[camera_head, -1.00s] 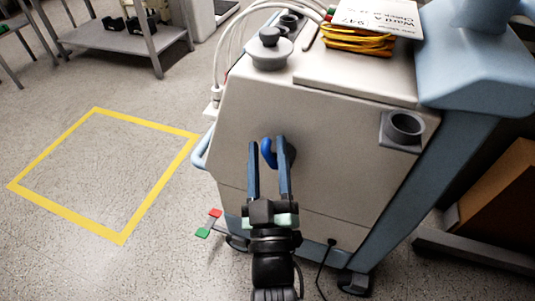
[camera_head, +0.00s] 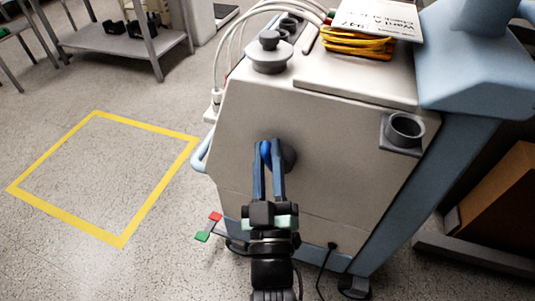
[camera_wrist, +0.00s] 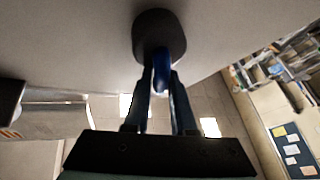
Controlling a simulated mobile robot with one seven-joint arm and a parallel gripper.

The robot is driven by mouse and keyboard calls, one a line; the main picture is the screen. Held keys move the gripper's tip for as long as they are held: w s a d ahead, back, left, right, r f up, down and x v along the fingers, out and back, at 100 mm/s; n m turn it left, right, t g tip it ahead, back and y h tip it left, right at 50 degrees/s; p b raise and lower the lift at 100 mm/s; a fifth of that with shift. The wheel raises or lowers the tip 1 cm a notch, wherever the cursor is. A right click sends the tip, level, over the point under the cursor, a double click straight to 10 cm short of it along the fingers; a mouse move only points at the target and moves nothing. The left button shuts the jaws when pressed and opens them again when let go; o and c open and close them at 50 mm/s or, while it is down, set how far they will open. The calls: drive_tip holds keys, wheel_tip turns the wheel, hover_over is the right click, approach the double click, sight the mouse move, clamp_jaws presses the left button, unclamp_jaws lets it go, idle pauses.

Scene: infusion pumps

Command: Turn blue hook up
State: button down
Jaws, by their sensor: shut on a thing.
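The blue hook (camera_head: 266,151) sits on a round dark mount (camera_head: 287,155) on the pale front panel of the pump cart (camera_head: 330,165). My gripper (camera_head: 267,147) is shut on the blue hook, with one finger on each side of it. In the wrist view the blue hook (camera_wrist: 162,72) shows between the two fingertips of my gripper (camera_wrist: 160,85), just below its dark mount (camera_wrist: 158,35). The fingers hide part of the hook, so its full shape cannot be told.
A grey cup holder (camera_head: 404,129) sticks out at the cart's upper right. A coiled yellow cable (camera_head: 357,44) and a white card (camera_head: 378,17) lie on top. A red and green tag (camera_head: 208,227) is low at left. Yellow-outlined floor (camera_head: 100,175) is clear.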

drive_tip(key=shift+d+m+h, duration=0.25)
drive_tip(key=shift+m+h, duration=0.35)
drive_tip(key=shift+m, duration=0.2)
drive_tip(key=m, duration=0.1)
drive_tip(key=m+h, duration=0.1)
drive_tip(key=m+t+h+p, duration=0.1)
drive_tip(key=shift+s+d+r, duration=0.1)
drive_tip(key=shift+d+r, duration=0.15)
drive_tip(key=shift+d, duration=0.05)
drive_tip(key=shift+s+d+f+m+h+p, duration=0.1)
drive_tip(key=shift+m+h+p, duration=0.15)
drive_tip(key=shift+m, duration=0.45)
drive_tip(key=shift+s+d+f+m+h+p, duration=0.1)
drive_tip(key=shift+m+h, duration=0.25)
drive_tip(key=shift+m, duration=0.35)
drive_tip(key=c, duration=0.8)
unclamp_jaws()
drive_tip(key=shift+r, duration=0.1)
drive_tip(key=p+v, duration=0.3)
drive_tip(key=v, duration=1)
